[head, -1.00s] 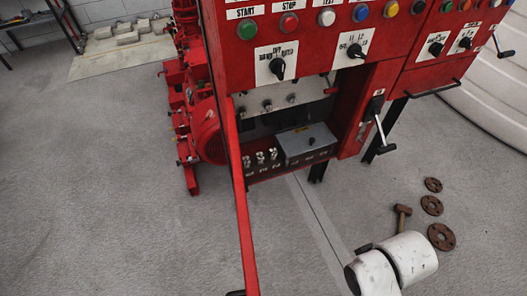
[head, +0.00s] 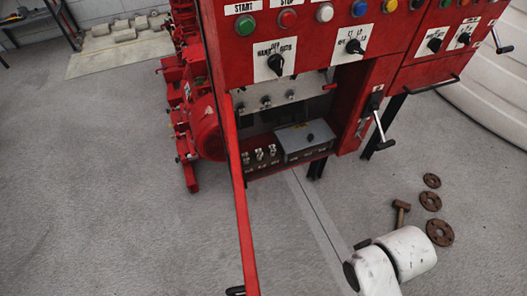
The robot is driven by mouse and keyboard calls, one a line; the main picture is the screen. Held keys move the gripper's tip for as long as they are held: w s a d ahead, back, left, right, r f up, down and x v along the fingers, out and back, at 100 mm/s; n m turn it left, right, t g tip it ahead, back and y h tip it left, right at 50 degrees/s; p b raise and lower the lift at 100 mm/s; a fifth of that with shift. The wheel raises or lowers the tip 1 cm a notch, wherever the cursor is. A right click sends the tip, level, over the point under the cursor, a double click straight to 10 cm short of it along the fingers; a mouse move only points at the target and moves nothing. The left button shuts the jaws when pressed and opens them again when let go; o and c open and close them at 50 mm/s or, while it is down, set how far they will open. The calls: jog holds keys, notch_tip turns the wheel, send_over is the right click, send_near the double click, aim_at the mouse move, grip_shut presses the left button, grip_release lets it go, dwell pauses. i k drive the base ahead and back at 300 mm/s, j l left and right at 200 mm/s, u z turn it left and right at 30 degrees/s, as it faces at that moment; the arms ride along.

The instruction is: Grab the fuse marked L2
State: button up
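The fuses (head: 260,154) are several small pale pieces in a row, low inside the open red cabinet (head: 213,52). The lettering near them is too small to read, so I cannot tell which is L2. The white rounded links of my arm show at the bottom right, well below and to the right of the fuses. My gripper is not in view.
The cabinet's open red door (head: 241,190) stands edge-on, left of the fuses. A lever handle (head: 381,130) sticks out at the right. The floor at left is clear.

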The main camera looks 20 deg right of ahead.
aim_at(259, 153)
jog(key=i+l, duration=1.1)
jog(key=u, duration=0.05)
